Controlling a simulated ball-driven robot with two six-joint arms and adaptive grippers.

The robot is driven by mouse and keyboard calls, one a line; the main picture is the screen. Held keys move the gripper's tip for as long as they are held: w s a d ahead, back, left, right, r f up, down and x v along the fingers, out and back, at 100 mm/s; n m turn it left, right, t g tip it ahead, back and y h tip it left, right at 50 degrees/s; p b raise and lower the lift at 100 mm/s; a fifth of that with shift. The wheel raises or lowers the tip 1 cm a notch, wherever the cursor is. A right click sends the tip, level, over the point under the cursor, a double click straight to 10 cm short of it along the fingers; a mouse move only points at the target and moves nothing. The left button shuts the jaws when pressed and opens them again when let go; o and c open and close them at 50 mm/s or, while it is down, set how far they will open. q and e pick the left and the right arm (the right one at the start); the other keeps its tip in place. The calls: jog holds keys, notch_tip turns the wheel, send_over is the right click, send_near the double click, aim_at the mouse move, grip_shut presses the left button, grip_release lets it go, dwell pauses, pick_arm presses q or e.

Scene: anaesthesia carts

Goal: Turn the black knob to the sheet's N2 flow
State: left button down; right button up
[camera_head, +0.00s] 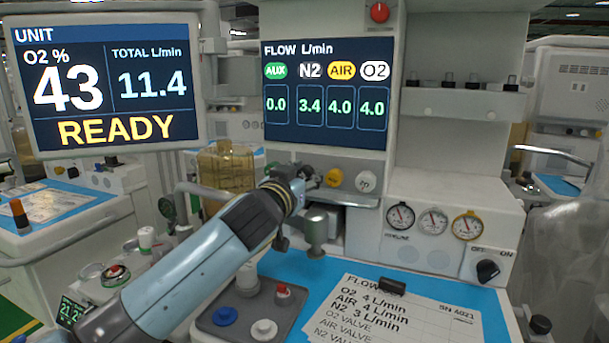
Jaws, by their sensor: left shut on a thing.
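My left gripper (302,178) is at the row of flow knobs under the flow display, shut on the black knob, which it mostly hides. The yellow knob (333,178) and white knob (365,181) are just to its right. The flow display (326,92) reads AUX 0.0, N2 3.4, AIR 4.0, O2 4.0. The sheet (395,312) lies on the blue worktop under a black clip and reads O2 4, AIR 4, N2 3 L/min. My right gripper is not in view.
The unit screen (105,85) shows O2 43 %, total 11.4 L/min, READY. Three gauges (432,220) and a black OFF/ON switch (488,270) are at right. A metal cylinder (316,230) hangs below the gripper. A grey tray (240,318) stands beside the sheet.

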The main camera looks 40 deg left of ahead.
pick_arm(q)
jog(key=m, duration=0.2)
jog(key=shift+m+p, duration=0.3)
jog(key=shift+m, duration=0.1)
jog(key=c, duration=1.2)
grip_release()
jog(key=shift+c, duration=0.2)
jog(key=v, duration=1.2)
